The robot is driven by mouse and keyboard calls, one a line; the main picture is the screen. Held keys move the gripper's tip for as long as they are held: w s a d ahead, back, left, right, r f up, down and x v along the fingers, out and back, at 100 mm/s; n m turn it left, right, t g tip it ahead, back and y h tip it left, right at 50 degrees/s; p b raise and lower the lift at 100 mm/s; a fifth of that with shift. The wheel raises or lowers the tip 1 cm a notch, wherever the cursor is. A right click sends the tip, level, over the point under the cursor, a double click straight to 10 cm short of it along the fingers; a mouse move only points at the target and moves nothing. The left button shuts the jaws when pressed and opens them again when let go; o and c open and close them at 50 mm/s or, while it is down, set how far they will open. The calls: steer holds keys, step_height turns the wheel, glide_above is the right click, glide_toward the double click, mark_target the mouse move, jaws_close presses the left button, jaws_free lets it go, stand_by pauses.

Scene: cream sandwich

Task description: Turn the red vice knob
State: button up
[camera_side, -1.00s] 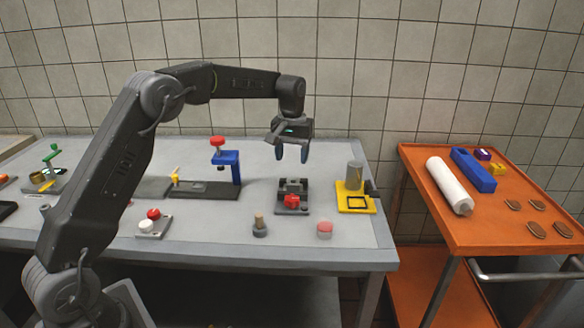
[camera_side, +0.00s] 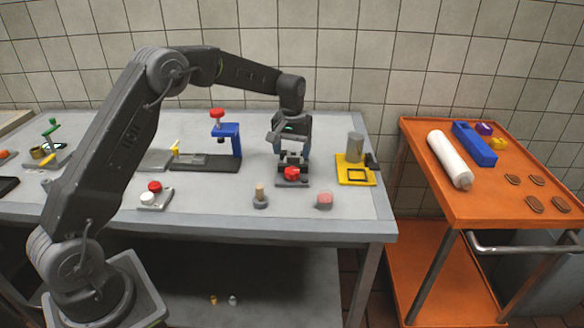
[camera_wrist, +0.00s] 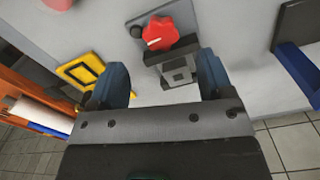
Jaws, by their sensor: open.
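The red vice knob (camera_side: 291,174) is on the front of the small dark grey vice (camera_side: 303,182) on the grey table. In the wrist view the star-shaped knob (camera_wrist: 161,34) sits beyond the grey vice body (camera_wrist: 178,72). My gripper (camera_side: 294,155) is low over the vice, pointing down, just behind the knob in the side view. In the wrist view its two blue fingers (camera_wrist: 162,85) are apart, one on each side of the vice body, with nothing gripped. The knob lies beyond the fingertips there. Whether a finger touches the vice cannot be told.
A yellow fixture (camera_side: 368,178) with a grey cylinder stands right of the vice. A blue press (camera_side: 230,145) with a red top stands left. A wooden-handled stamp (camera_side: 260,198) and a red-topped puck (camera_side: 325,201) lie in front. An orange cart (camera_side: 480,205) stands right.

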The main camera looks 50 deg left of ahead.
mark_target(292, 171)
step_height(292, 171, down, 7)
steer(key=shift+r, duration=0.15)
steer(key=c, duration=0.9)
steer(key=shift+m, duration=0.8)
steer(key=o, duration=0.9)
